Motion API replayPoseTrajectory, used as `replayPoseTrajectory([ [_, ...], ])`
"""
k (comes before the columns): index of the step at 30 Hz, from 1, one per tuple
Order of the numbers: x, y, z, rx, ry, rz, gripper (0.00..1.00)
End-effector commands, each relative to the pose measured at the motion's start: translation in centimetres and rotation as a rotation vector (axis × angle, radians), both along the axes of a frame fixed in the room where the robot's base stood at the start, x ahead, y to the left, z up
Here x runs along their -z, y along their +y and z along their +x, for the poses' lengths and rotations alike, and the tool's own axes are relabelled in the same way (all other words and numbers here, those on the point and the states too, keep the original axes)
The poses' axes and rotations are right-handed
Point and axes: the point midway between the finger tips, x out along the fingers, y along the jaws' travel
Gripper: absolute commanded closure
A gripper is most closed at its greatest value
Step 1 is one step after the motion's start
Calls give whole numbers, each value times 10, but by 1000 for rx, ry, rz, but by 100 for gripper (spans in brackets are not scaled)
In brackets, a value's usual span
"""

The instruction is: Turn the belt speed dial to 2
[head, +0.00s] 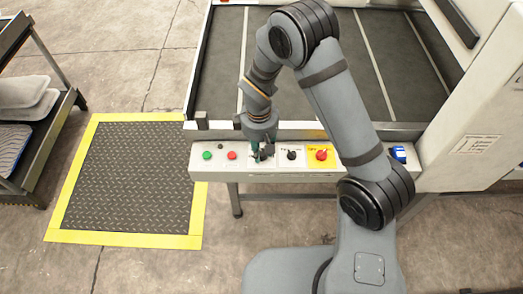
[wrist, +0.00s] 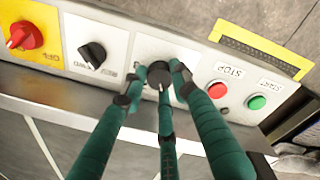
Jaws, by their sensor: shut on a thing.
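A black round dial (wrist: 159,71) sits on a white plate on the control panel (head: 215,174). My gripper (head: 262,153) is at this dial and mostly hides it in the head view. In the wrist view my gripper (wrist: 157,84) has its green fingers closed around the dial's sides. A pale pointer mark shows on the dial, but I cannot read its number or label. A second black dial (wrist: 93,54), also in the head view (head: 291,154), sits beside it on its own white plate, untouched.
A red stop button (wrist: 217,90) and a green start button (wrist: 257,102) flank the held dial on one side. A red knob on a yellow plate (wrist: 24,36) lies beyond the second dial. The conveyor belt (head: 300,95) is behind the panel.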

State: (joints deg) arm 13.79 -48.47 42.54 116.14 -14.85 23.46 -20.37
Motion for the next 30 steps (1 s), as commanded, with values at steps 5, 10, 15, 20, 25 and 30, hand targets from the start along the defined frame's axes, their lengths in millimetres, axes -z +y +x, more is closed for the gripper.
replayPoseTrajectory([
  [5,4,1,1,112,-2,2,98],
  [10,4,1,1,261,-5,3,98],
  [15,4,2,1,423,-3,3,98],
  [20,4,1,1,575,-3,2,98],
  [25,3,1,2,717,-3,2,98],
  [30,2,1,2,833,-2,1,98],
])
